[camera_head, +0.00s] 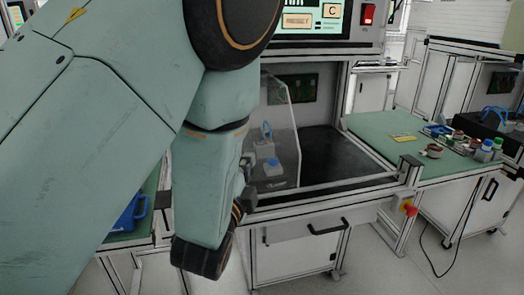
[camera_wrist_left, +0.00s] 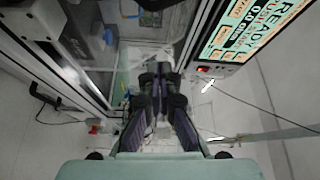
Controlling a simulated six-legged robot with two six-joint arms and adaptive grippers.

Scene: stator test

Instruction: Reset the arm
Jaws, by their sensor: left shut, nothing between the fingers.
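My left arm, pale green with dark joints, fills the left and centre of the head view. My left gripper (camera_head: 248,196) is mostly hidden behind its wrist there; only a small dark part shows in front of the test station. In the left wrist view my left gripper (camera_wrist_left: 157,78) has its dark fingers together, with nothing held. My right gripper is in neither view.
The test station (camera_head: 335,180) has a black work surface, a clear panel (camera_head: 280,125), a screen (camera_head: 297,20) and a red switch (camera_head: 368,14). A green-topped bench (camera_head: 385,128) with small parts stands to its right. A red knob (camera_head: 409,208) sticks out at the front corner. Floor is clear at lower right, apart from a cable.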

